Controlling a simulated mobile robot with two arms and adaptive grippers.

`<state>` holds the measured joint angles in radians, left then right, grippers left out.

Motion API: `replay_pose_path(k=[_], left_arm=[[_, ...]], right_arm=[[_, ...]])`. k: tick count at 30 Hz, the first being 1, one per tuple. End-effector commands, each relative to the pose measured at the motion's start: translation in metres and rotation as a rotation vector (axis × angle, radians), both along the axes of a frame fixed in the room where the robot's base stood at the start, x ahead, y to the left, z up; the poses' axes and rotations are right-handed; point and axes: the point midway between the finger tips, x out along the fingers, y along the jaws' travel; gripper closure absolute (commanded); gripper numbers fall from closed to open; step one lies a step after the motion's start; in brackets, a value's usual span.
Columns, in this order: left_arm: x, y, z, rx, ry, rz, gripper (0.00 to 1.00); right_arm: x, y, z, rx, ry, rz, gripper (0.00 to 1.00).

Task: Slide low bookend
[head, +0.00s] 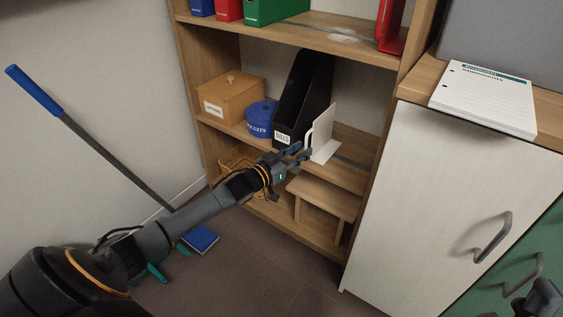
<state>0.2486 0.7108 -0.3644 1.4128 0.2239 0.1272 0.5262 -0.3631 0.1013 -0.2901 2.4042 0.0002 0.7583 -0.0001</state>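The white bookend (324,136) stands upright on the middle shelf of the wooden bookcase, just right of a black file holder (303,98). It has an upright plate, a flat foot and a handle-like loop on its left side. My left gripper (304,153) reaches in from the left, its fingertips at the lower left of the bookend, close to the loop. Whether the fingers touch it, or are open or shut, is too small to tell. Part of my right gripper (540,298) shows at the lower right corner, away from the shelf; its fingers are unclear.
A wooden lidded box (232,97) and a blue round tin (261,118) stand left of the file holder. Below are a wire basket (238,157) and a small wooden stool-like riser (322,197). A white cabinet (455,195) bounds the right side.

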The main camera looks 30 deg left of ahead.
Motion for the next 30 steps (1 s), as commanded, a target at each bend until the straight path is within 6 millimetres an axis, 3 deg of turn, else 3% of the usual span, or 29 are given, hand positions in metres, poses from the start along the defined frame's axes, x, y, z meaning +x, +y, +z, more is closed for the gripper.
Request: replay_pose_path(k=[6,15,28,29,30], left_arm=[[-0.042,0.009,-0.002,-0.001,0.004,-0.001,0.7],[-0.08,0.019,-0.002,0.0,0.003,0.001,0.7],[-0.088,0.021,-0.001,-0.001,0.001,0.001,0.7],[-0.088,0.021,-0.001,-0.001,0.001,0.001,0.72],[-0.088,0.021,-0.001,0.0,0.002,0.001,0.8]], right_arm=[[0.0,0.0,0.0,0.0,0.0,0.0,0.0],[0.0,0.0,0.0,0.0,0.0,-0.001,0.0],[0.0,0.0,0.0,0.0,0.0,-0.001,0.0],[0.0,0.0,0.0,0.0,0.0,-0.001,0.0],[0.0,0.0,0.0,0.0,0.0,-0.001,0.0]])
